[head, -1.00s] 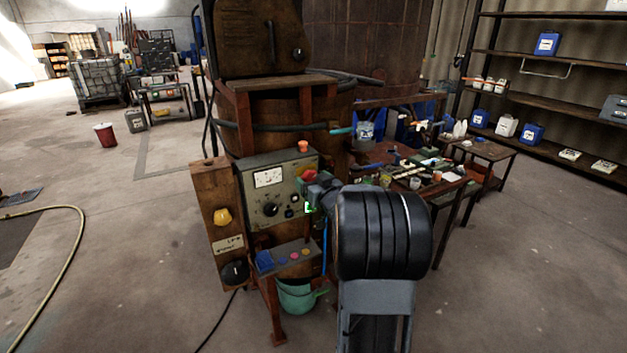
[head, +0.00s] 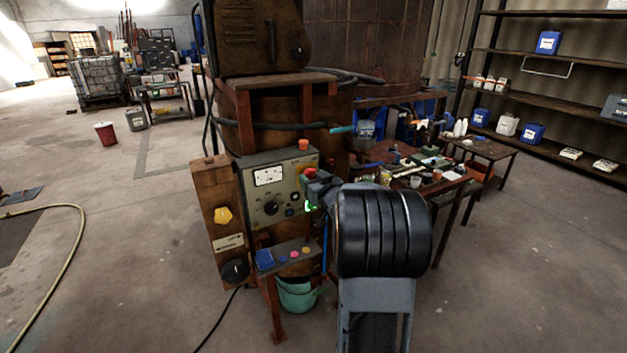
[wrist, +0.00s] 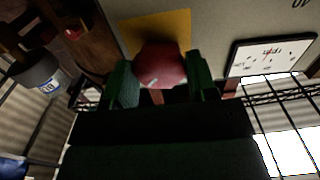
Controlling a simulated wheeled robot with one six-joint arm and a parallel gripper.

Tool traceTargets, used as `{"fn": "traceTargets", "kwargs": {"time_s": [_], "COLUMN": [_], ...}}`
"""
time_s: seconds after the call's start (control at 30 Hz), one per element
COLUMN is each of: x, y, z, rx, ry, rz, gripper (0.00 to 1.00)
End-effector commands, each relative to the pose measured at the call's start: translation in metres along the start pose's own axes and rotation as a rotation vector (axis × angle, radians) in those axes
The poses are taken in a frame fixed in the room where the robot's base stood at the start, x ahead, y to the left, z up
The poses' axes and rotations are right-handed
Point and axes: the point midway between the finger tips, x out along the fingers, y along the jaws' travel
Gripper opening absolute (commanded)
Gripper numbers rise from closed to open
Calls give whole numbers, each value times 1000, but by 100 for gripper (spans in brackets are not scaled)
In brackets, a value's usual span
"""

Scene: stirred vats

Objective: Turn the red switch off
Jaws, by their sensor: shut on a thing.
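The red switch (wrist: 160,64) is a rounded red knob on a yellow plate (wrist: 158,30) in the wrist view. My gripper (wrist: 160,84) has its two green-lit fingers on either side of the knob and is shut on it. Which way the switch is set cannot be told.
The panel carries a white meter (head: 268,176), black knobs and an orange button (head: 303,144) on top. A yellow knob (head: 223,215) is on the board to its left. A green bucket (head: 296,295) is below. A cluttered table (head: 440,185) stands behind right. Open floor lies left.

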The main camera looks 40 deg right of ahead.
Motion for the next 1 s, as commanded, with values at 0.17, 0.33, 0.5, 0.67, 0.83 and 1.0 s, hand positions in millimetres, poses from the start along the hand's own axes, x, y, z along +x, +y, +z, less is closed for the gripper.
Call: {"fn": "traceTargets", "kwargs": {"time_s": [0.17,0.33,0.5,0.67,0.83,1.0], "x": [0,0,0,0,0,0], "y": [0,0,-1,-1,-1,-1], "z": [3,5,5,5,5,4], "rx": [-66,-190,-351,-503,-666,-827], "ry": [3,4,4,3,2,3], "rz": [2,2,1,1,1,1], "gripper": [29,29,29,29,29,29]}}
